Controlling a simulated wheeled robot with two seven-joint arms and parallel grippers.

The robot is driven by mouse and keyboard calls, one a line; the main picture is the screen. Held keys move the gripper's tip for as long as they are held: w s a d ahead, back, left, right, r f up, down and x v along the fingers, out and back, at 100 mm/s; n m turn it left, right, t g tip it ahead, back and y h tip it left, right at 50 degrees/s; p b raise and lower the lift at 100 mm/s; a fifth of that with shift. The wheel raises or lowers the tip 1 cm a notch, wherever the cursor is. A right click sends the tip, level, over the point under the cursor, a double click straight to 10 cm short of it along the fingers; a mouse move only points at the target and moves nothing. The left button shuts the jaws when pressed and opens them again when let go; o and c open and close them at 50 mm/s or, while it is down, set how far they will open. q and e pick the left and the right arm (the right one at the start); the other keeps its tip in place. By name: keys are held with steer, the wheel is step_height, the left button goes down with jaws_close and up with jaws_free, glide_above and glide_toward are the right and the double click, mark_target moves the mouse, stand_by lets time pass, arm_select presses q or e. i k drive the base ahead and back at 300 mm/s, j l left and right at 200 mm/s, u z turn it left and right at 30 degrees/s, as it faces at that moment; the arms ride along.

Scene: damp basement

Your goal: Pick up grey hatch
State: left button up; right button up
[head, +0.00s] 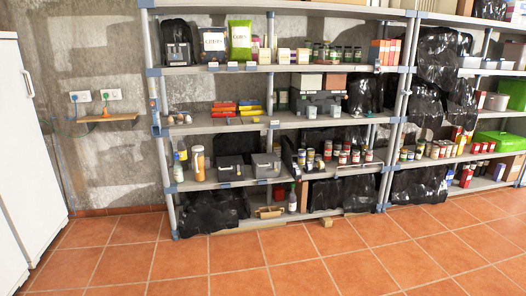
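I cannot make out a grey hatch for certain in the head view. Dark grey box-like items stand on the shelf unit: one grey box (229,172) and another beside it (265,166) on the lower-middle shelf. A grey item (178,53) stands at the left of the upper shelf. Grey boxes (306,82) also sit on the middle shelf. All are too small to tell whether one is the hatch. Neither of my grippers is in view.
A grey metal shelf unit (270,68) stands against the concrete wall, with another at the right. Black plastic bags (212,208) fill parts of the shelves. A white cabinet (24,150) stands at the left. The tiled floor (280,258) in front is clear.

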mark_target(228, 122)
steer(key=i, duration=2.15)
